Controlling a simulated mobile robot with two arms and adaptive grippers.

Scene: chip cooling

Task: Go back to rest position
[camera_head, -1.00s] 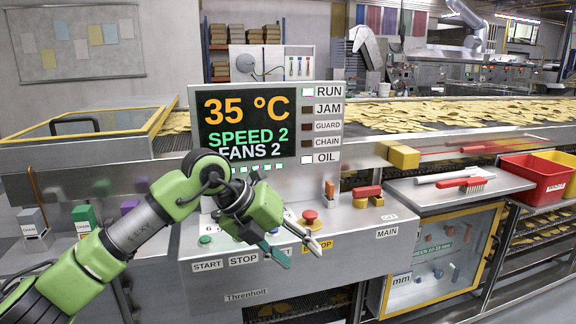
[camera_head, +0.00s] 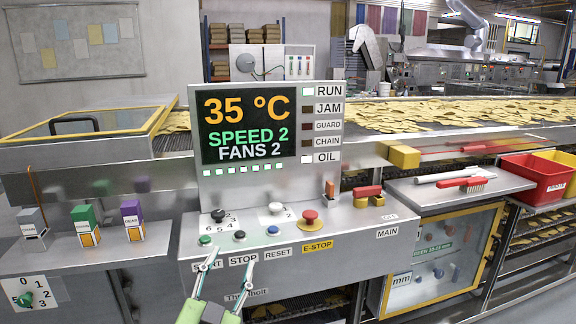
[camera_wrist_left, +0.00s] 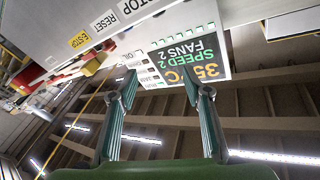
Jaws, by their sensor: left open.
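My left gripper (camera_head: 224,272) is at the bottom of the head view, in front of the control panel (camera_head: 366,222). Its fingers point up toward the START and STOP labels, spread apart with nothing between them. It also shows open in the left wrist view (camera_wrist_left: 160,88), with the display (camera_wrist_left: 190,60) beyond the fingertips. I cannot tell whether a fingertip touches the panel's front edge. The display (camera_head: 248,125) reads 35 °C, SPEED 2, FANS 2. My right gripper is not in view.
The panel carries a red emergency stop button (camera_head: 310,217), a blue button (camera_head: 273,231) and a green button (camera_head: 205,240). Small boxes stand on the left ledge (camera_head: 70,261). A red bin (camera_head: 538,178) is at the right. The chip conveyor (camera_head: 440,117) runs behind.

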